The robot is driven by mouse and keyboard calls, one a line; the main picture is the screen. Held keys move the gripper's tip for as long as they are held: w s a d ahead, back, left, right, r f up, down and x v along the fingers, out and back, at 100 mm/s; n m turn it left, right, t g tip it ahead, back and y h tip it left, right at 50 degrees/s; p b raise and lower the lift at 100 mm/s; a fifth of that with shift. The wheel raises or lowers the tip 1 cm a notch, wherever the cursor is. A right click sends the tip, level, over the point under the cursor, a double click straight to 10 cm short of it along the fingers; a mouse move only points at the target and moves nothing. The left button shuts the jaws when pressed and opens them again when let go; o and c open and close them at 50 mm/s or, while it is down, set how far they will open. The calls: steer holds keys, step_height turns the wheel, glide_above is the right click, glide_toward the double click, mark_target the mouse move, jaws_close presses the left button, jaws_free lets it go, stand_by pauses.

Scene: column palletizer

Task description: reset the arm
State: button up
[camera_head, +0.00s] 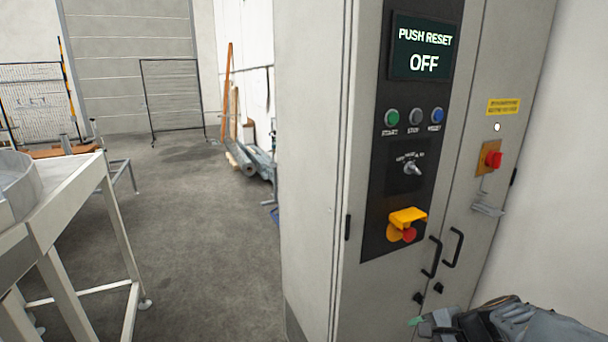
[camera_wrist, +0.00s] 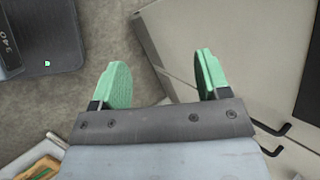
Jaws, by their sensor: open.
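A grey control cabinet (camera_head: 312,150) stands at the middle right in the head view. Its screen (camera_head: 424,50) reads "PUSH RESET OFF". Below the screen are a green start button (camera_head: 392,118), a grey stop button (camera_head: 416,116) and a blue button (camera_head: 437,115). A key switch (camera_head: 411,167) and a red button under a yellow cover (camera_head: 407,218) sit lower. My gripper shows in the wrist view (camera_wrist: 163,84) with two green fingers, wide apart and with nothing between them. The cabinet's edge (camera_wrist: 185,50) lies beyond the right finger. In the head view my arm is low at the right, near the cabinet.
Two black handles (camera_head: 434,257) stick out from the cabinet doors. A white metal frame (camera_head: 115,215) stands at the left. The grey floor (camera_head: 205,250) between frame and cabinet is clear.

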steer(key=s+a+r+n+h+p, duration=0.1)
steer(key=s+a+r+n+h, duration=0.1)
steer(key=n, duration=0.5)
steer(key=s+a+r+n+g+h+p, duration=0.1)
steer(key=s+a+r+n+h, duration=0.2)
steer(key=a+n, duration=0.4)
steer(key=shift+s+r+n+h, duration=0.2)
steer(key=shift+s+n+h, duration=0.3)
steer(key=shift+s, duration=0.4)
steer(key=shift+a, duration=0.1)
steer(key=shift+c, duration=0.2)
